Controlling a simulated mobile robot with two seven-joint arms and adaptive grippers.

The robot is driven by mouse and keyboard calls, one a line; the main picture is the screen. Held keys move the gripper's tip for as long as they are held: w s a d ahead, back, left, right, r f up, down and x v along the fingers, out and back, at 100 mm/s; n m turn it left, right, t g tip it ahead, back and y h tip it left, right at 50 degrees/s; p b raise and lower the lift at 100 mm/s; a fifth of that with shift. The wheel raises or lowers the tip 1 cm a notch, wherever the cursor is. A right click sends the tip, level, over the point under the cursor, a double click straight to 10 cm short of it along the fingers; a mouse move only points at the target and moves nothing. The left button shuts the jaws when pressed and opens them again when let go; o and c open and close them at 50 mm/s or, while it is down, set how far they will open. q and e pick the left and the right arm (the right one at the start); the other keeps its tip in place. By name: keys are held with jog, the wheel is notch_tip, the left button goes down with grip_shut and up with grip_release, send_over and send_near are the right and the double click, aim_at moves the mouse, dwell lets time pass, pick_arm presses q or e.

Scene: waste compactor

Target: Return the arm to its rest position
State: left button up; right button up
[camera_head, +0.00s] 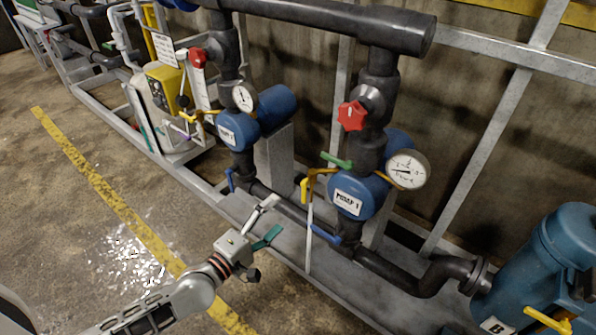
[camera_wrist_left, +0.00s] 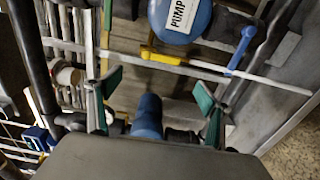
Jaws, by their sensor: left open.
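My left arm comes in from the lower left in the head view. My left gripper (camera_head: 269,222) is open and empty in front of the pump frame, below and left of the pump labelled PUMP 1 (camera_head: 347,203). In the left wrist view the green-padded fingers of my left gripper (camera_wrist_left: 157,95) stand wide apart with nothing held between them. A blue pump with a PUMP label (camera_wrist_left: 200,25) shows at the top of that view, apart from the fingers. My right gripper is in neither view.
A second pump (camera_head: 235,128) stands farther back. The grey steel frame (camera_head: 240,207) runs beside my gripper. A blue tank (camera_head: 545,265) is at right. Floor with a yellow line (camera_head: 110,198) is clear at left.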

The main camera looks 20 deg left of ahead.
pick_arm(q)
jog(key=s+d+m+g+p, duration=0.2)
jog(key=s+d+m+p, duration=0.35)
jog(key=s+m, duration=0.4)
jog(key=s+a+f+m+g+y+p, duration=0.1)
jog(key=s+m, duration=0.3)
jog(key=s, duration=0.4)
jog(key=s+a+f+m+g+y+p, duration=0.1)
jog(key=s+f+m+g+y+p, duration=0.1)
jog(key=s, duration=0.7)
jog(key=f+m+g+p, duration=0.1)
jog(key=m+p, duration=0.1)
jog(key=m, duration=0.1)
jog(key=shift+a+f+g+y, duration=0.25)
jog(key=shift+f+g+y, duration=0.05)
jog(key=shift+f, duration=0.05)
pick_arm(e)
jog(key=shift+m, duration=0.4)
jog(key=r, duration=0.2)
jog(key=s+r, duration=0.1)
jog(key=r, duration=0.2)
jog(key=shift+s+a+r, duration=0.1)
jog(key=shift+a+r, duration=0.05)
pick_arm(q)
jog(key=shift+w, duration=0.1)
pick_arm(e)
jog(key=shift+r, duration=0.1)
